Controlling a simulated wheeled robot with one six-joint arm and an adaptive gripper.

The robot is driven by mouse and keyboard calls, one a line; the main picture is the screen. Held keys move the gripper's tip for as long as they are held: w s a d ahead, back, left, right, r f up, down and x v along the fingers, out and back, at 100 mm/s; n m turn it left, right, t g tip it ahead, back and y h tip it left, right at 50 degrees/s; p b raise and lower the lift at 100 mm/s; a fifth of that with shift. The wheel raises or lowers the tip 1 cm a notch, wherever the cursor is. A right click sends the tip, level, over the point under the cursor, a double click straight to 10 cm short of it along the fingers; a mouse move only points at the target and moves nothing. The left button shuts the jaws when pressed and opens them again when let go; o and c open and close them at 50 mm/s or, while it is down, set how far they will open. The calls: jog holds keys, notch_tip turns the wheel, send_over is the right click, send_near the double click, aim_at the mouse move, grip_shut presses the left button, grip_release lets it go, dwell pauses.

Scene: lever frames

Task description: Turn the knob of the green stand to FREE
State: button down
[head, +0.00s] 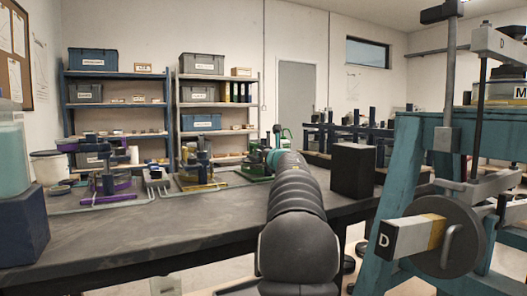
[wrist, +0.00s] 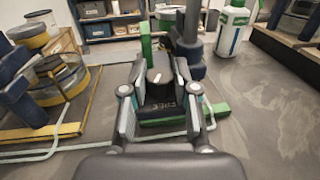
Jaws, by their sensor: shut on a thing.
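The green stand (wrist: 147,45) is ahead of my gripper in the wrist view, with a green upright and a green base bar. Its dark round knob (wrist: 157,90) carries a short white mark slanting slightly up to the right. My gripper (wrist: 161,76) is shut on the knob, one finger on each side. Pale lettering shows on the dark plate below the knob, upside down and hard to read. In the head view the green stand (head: 257,164) shows only in part behind my arm; the knob and fingertips are hidden there.
A yellow-based stand (wrist: 72,88) is close on the left in the wrist view. A white and green bottle (wrist: 232,28) stands at the back right. A dark block (head: 352,170) stands on the bench right of my arm. Bare bench lies front left.

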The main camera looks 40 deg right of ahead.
jog(key=shift+d+r+n+t+y, duration=0.1)
jog(key=shift+n+t+y, duration=0.35)
jog(key=shift+n+y, duration=0.8)
jog(key=shift+d+r+n+t+y, duration=0.1)
jog(key=shift+n+t+y, duration=0.5)
jog(key=shift+y, duration=1.15)
jog(key=shift+f+n+y, duration=0.1)
jog(key=shift+n+y, duration=0.2)
jog(key=shift+n, duration=0.05)
jog(key=c, duration=0.9)
grip_release()
jog(key=shift+s, duration=0.1)
jog(key=shift+o, duration=0.2)
jog(key=s, duration=1.2)
jog(key=shift+a, duration=0.4)
